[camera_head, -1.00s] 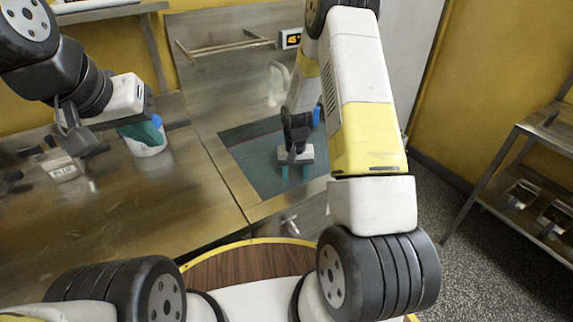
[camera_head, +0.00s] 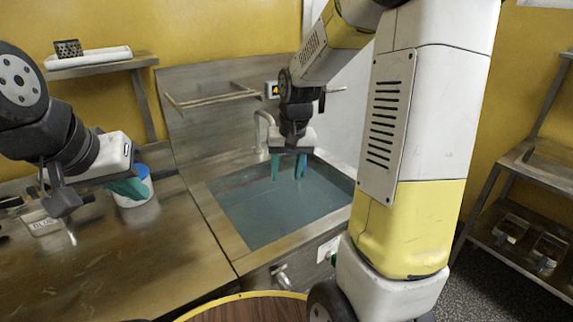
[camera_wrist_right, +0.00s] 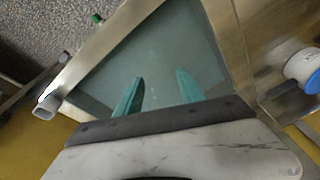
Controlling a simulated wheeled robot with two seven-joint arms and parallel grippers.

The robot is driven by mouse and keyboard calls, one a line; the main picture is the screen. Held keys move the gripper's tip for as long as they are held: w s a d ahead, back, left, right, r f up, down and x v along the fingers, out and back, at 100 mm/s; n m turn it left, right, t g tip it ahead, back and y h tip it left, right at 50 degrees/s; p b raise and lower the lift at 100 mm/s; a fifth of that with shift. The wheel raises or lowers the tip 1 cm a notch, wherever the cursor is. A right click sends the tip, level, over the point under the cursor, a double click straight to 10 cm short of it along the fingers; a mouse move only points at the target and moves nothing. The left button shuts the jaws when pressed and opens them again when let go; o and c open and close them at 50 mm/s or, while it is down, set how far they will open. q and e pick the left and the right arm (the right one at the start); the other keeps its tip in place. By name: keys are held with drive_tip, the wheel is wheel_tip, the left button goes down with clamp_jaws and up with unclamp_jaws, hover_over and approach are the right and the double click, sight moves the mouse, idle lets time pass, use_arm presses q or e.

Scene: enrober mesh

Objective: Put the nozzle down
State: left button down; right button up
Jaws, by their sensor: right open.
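My right gripper (camera_head: 288,170) hangs over the far part of the sink basin (camera_head: 245,252), fingers pointing down. In the right wrist view its two teal fingers (camera_wrist_right: 160,88) are apart with nothing between them. I cannot make out a nozzle for certain in either view. My left gripper (camera_head: 128,188) is at the left, its teal fingers overlapping a white tub with a blue rim (camera_head: 140,210). Whether those fingers are apart or touch the tub is unclear.
A tap (camera_head: 261,118) stands behind the basin, close to my right gripper. A rail (camera_head: 215,98) is on the splashback. A labelled container (camera_head: 42,224) stands on the left counter (camera_head: 130,275). A metal shelf rack (camera_head: 535,160) is at the right.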

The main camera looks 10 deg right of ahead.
drive_tip(key=s+r+t, duration=0.2)
drive_tip(key=s+r, duration=0.4)
drive_tip(key=s, duration=0.3)
drive_tip(key=s+a+r+n+t+y, duration=0.1)
drive_tip(key=s+r+t, duration=0.1)
drive_tip(key=s+r, duration=0.4)
drive_tip(key=shift+s+a+r+n, duration=0.3)
drive_tip(key=shift+s, duration=1.4)
